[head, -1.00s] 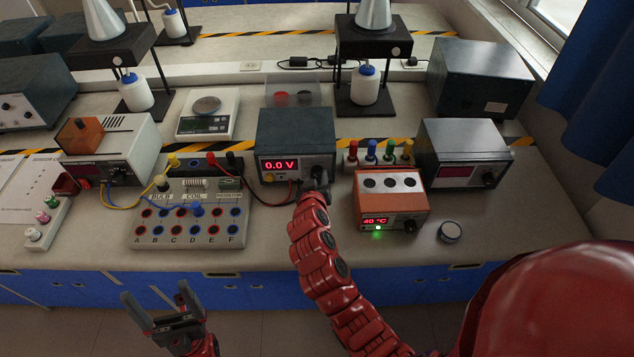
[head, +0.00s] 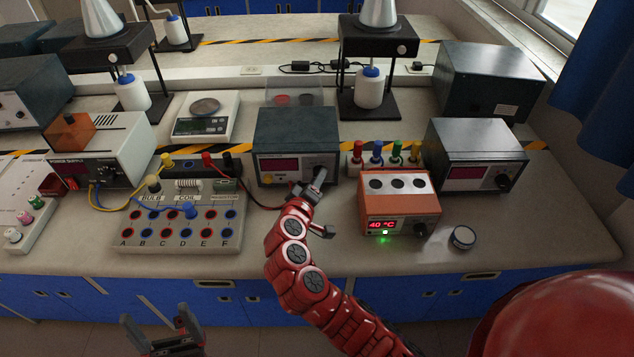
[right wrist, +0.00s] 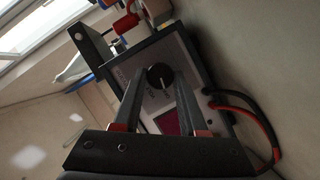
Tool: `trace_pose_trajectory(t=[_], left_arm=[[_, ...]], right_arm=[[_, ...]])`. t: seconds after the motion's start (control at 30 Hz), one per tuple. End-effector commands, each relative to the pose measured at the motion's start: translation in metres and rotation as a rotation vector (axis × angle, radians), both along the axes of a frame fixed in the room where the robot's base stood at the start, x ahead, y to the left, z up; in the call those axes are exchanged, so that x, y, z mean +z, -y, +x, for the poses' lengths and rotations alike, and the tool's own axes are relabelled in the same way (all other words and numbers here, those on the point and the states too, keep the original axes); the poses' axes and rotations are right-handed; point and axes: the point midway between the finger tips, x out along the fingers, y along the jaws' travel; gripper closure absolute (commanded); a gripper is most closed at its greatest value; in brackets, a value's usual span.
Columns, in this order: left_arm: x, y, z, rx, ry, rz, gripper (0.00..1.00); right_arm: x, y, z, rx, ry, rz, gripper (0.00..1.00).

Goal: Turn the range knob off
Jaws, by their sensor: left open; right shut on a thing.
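The range knob is a black knob with a pale pointer line on the front of the dark meter box (head: 295,133). In the right wrist view the knob (right wrist: 160,76) sits between my right fingertips, one on each side. My right gripper (head: 318,183) is shut on it; in the head view the gripper largely hides the knob. The meter's display (head: 280,165) is dark, and it shows dark red in the right wrist view (right wrist: 173,122). My left gripper (head: 160,325) is open and empty, low in front of the bench.
An orange heater (head: 398,205) reading 40 °C stands right of my right gripper. A second dark meter (head: 478,145) is further right. A socket board (head: 185,218) with leads is to the left. Red and black leads run beside the meter. A small round tin (head: 462,238) lies at right.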

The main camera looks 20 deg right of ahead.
Motion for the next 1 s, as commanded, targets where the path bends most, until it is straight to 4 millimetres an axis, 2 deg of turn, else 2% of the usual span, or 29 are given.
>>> trace_pose_trajectory(t=[0.53, 0.57, 0.7, 0.73, 1.0], left_arm=[[-0.0024, 0.0, 0.0, 0.0, 0.0, 0.0, 0.11], [-0.0024, 0.0, -0.0001, 0.0, 0.0, 0.0, 0.11], [-0.0024, 0.0, 0.0, 0.0, 0.0, 0.0, 0.11], [-0.0023, 0.0, 0.0, 0.0, 0.0, 0.0, 0.11], [-0.0025, 0.0, 0.0, 0.0, 0.0, 0.0, 0.11]], right_arm=[[-0.0019, 0.0, -0.0002, 0.0, -0.011, -0.025, 1.0], [-0.0019, 0.0, -0.0002, 0.0, -0.011, -0.025, 0.57], [-0.0015, -0.0001, -0.0001, 0.001, -0.01, -0.025, 0.31], [-0.0014, -0.0001, -0.0001, 0.001, -0.01, -0.025, 0.28], [-0.0009, -0.0004, -0.0003, 0.001, -0.008, -0.025, 0.28]])
